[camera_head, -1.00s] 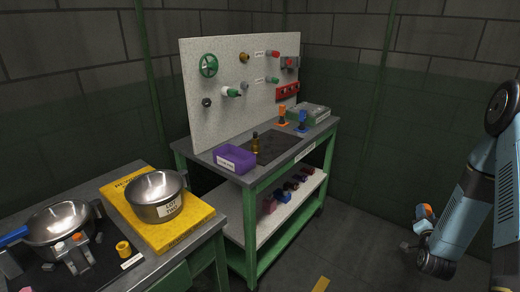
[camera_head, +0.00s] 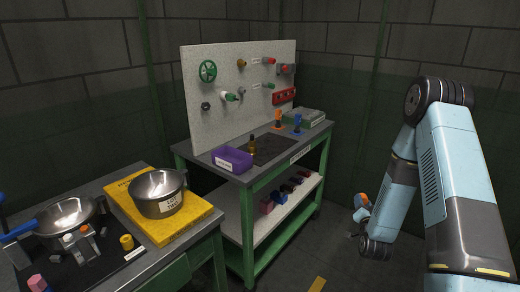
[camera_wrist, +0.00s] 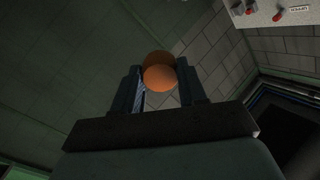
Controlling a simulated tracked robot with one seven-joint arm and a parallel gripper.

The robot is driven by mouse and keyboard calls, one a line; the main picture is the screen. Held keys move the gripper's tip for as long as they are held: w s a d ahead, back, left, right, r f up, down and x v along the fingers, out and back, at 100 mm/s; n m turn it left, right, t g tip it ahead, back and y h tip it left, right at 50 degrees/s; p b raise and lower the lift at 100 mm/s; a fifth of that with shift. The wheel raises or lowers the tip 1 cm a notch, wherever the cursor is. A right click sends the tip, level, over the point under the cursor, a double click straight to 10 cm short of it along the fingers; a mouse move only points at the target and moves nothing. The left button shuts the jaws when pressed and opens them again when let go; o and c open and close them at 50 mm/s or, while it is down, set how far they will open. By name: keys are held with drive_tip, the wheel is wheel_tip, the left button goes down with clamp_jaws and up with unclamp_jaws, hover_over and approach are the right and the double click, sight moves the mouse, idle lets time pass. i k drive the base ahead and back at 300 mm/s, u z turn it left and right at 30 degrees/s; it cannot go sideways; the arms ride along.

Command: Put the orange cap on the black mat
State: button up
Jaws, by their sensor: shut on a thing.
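An orange round cap (camera_wrist: 159,77) sits between the two fingers of my gripper (camera_wrist: 158,68) in the wrist view. In the head view my gripper (camera_head: 360,214) hangs low over the floor, right of the green-framed workbench, with an orange spot of the cap (camera_head: 364,199) at its tip. It is shut on the cap, well apart from the benches. A black mat (camera_head: 278,150) lies on the workbench top, with an amber bottle (camera_head: 251,145) at its left edge. Another dark mat (camera_head: 75,275) lies on the near left table, under a pan and small metal fixtures.
A purple bin (camera_head: 232,159), an orange and a blue fixture (camera_head: 298,122) and a grey case (camera_head: 306,117) stand around the workbench mat. A pegboard (camera_head: 240,90) rises behind. A steel pot (camera_head: 158,192) stands on a yellow board (camera_head: 185,222) at left.

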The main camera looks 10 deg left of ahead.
sight(277, 140)
drive_tip(key=i, duration=1)
